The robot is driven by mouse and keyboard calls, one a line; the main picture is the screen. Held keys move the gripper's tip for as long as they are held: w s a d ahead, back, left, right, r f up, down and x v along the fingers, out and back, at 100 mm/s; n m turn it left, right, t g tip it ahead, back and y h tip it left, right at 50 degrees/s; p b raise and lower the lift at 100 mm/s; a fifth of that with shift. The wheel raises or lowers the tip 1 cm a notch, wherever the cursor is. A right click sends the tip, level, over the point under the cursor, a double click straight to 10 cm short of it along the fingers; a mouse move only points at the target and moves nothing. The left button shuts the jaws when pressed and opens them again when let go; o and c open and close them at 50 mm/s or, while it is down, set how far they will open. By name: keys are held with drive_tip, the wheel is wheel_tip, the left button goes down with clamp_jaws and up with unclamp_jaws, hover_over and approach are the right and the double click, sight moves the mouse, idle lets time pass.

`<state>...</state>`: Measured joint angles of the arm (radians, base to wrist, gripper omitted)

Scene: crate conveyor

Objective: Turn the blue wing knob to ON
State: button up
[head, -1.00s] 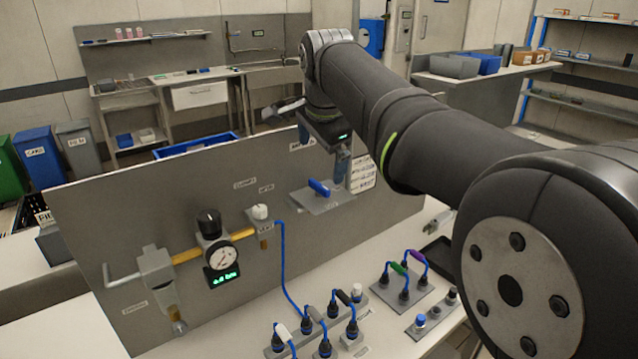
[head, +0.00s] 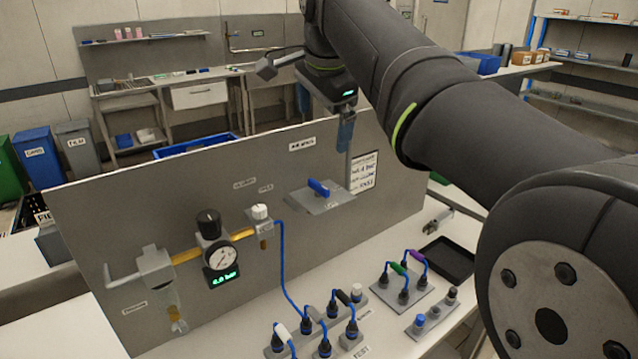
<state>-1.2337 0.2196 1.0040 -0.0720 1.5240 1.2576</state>
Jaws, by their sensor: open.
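The blue wing knob (head: 319,187) sits on a grey plate (head: 328,203) on the upright grey panel. Its wing slants from upper left to lower right, and no ON mark near it is legible. My gripper (head: 346,142) hangs above and to the right of the knob, apart from it. Its fingers point down and appear empty. One finger mostly hides the other, so the gap between them is hard to see.
The panel (head: 110,220) also carries a gauge (head: 220,256) with a green display, a black knob (head: 209,222) and a white knob (head: 260,212). Blue cables and connectors (head: 325,325) stand in front. A black tray (head: 447,260) lies at right.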

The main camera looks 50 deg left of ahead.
drive_tip(key=shift+s+d+r, duration=0.1)
drive_tip(key=shift+d+r, duration=0.1)
drive_tip(key=shift+r, duration=0.4)
